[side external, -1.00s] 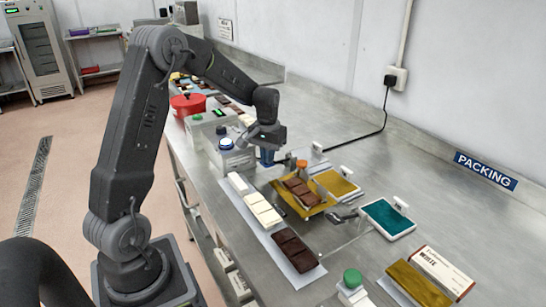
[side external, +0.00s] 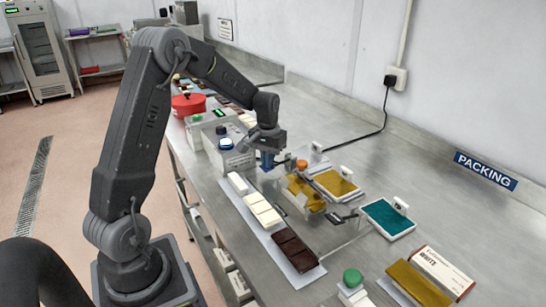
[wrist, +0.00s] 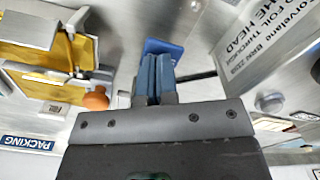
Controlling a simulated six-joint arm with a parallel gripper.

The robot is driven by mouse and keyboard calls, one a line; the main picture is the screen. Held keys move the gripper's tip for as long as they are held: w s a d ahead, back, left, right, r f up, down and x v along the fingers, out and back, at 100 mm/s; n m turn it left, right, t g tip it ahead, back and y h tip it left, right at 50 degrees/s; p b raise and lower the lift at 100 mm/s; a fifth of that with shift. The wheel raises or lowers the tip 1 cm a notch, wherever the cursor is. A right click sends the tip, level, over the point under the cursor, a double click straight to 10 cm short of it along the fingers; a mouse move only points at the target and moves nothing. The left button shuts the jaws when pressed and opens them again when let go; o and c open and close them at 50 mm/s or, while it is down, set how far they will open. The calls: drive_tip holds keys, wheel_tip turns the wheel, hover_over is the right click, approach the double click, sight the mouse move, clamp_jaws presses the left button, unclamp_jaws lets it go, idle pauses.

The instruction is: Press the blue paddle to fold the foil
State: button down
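The blue paddle (wrist: 158,45) shows at the fingertips of my gripper (wrist: 155,65) in the wrist view; the fingers cover part of it. The two slate-blue fingers lie close together with nothing visible between them. In the side view my gripper (side external: 267,153) points down just left of the foil station, low over the bench. The fingers appear to touch the paddle, but the contact itself is hidden. The gold foil (side external: 303,193) lies folded up over the chocolate bar, which is now mostly covered. The foil also shows in the wrist view (wrist: 45,65).
An orange knob (side external: 302,164) stands close to my gripper. A gold pad (side external: 335,182) and a teal pad (side external: 388,217) lie to the right. A white tray (side external: 238,203) with white and dark bars lies in front.

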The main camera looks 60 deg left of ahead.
wheel_tip(320, 180, up, 9)
idle(1.3)
drive_tip(key=s+d+r+m+t, duration=0.2)
drive_tip(key=s+d+r, duration=0.3)
drive_tip(key=d, duration=0.4)
drive_tip(key=s+d+r+m+t, duration=0.2)
drive_tip(key=s+d+r, duration=0.1)
drive_tip(key=s+d, duration=0.45)
drive_tip(key=s+d+f+m+t, duration=0.1)
drive_tip(key=s+d+m, duration=0.1)
drive_tip(key=s+d, duration=0.4)
drive_tip(key=shift+s+f+t, duration=0.3)
drive_tip(key=shift+s+f, duration=0.05)
drive_tip(key=shift+s, duration=0.6)
